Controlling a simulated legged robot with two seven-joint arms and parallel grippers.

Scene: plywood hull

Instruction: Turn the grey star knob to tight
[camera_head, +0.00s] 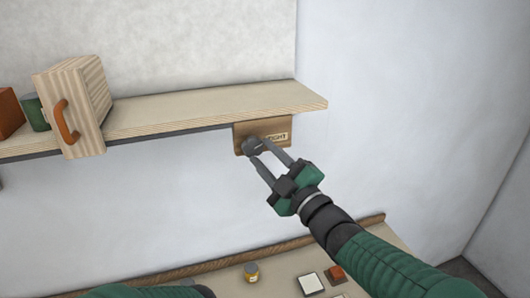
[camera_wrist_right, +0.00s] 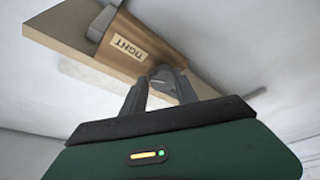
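The grey star knob (camera_head: 251,146) sits on a brown wooden plate (camera_head: 241,131) under the right end of the shelf. The plate bears a pale label (camera_head: 277,136) reading TIGHT, partly covered in the head view and clear in the right wrist view (camera_wrist_right: 117,50). My right gripper (camera_head: 259,151) reaches up from the lower right, with its fingertips on either side of the knob. In the right wrist view the knob (camera_wrist_right: 163,72) fills the gap between the fingers, which look closed on it.
The plywood shelf (camera_head: 200,108) runs along the wall above the plate. A wooden box with an orange handle (camera_head: 78,105), a green can (camera_head: 36,113) and an orange block (camera_head: 8,112) stand on it. Below, a counter holds a yellow jar (camera_head: 251,273), a white-topped square (camera_head: 310,284) and an orange-brown block (camera_head: 335,273).

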